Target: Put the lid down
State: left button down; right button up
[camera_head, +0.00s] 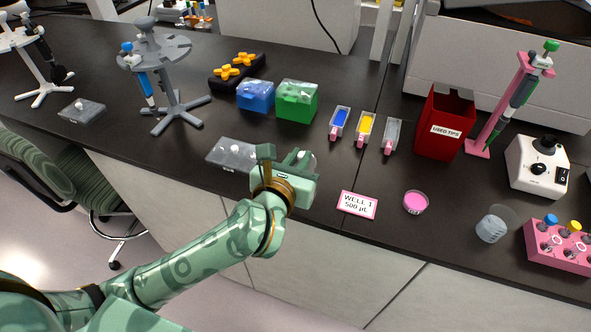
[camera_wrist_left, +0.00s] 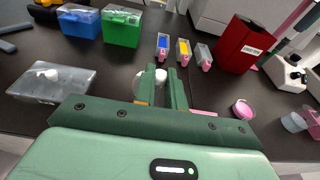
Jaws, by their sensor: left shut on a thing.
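My left gripper (camera_head: 283,156) is over the front part of the dark counter and its fingers are close together. In the left wrist view the gripper (camera_wrist_left: 167,75) is shut on the lid, and a pale rounded part (camera_wrist_left: 141,86) shows beside and behind the fingers. Most of the lid is hidden by the gripper. Just left of the gripper, a clear flat plate (camera_head: 218,153) with a white knob lies on the counter; it also shows in the left wrist view (camera_wrist_left: 72,82). My right gripper is not in view.
Blue (camera_head: 255,98) and green (camera_head: 296,103) boxes stand behind the gripper. Several small troughs, a red used-tips bin (camera_head: 444,110) and a pipette stand are to the right. A "WELL 1" card (camera_head: 357,205) and a pink dish (camera_head: 415,203) lie right of the gripper.

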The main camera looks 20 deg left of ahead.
pick_arm(q)
jog(key=w+f, duration=0.1)
jog(key=f, duration=0.1)
jog(key=w+a+f+b, duration=0.1)
jog(key=w+f, duration=0.1)
jog(key=w+a+f+b, duration=0.1)
jog(key=w, duration=0.1)
jog(key=shift+f, duration=0.4)
jog(key=f, duration=0.1)
jog(key=f+b, duration=0.1)
jog(key=f, duration=0.1)
jog(key=shift+w+a+f+b, duration=0.1)
jog(key=shift+w+f+b, duration=0.2)
jog(key=shift+f+b, duration=0.05)
jog(key=shift+f, duration=0.1)
jog(key=shift+f+b, duration=0.35)
jog(key=shift+f, duration=0.15)
jog(key=c, duration=1.5)
grip_release()
jog(key=shift+o, duration=0.2)
jog(key=shift+r, duration=0.1)
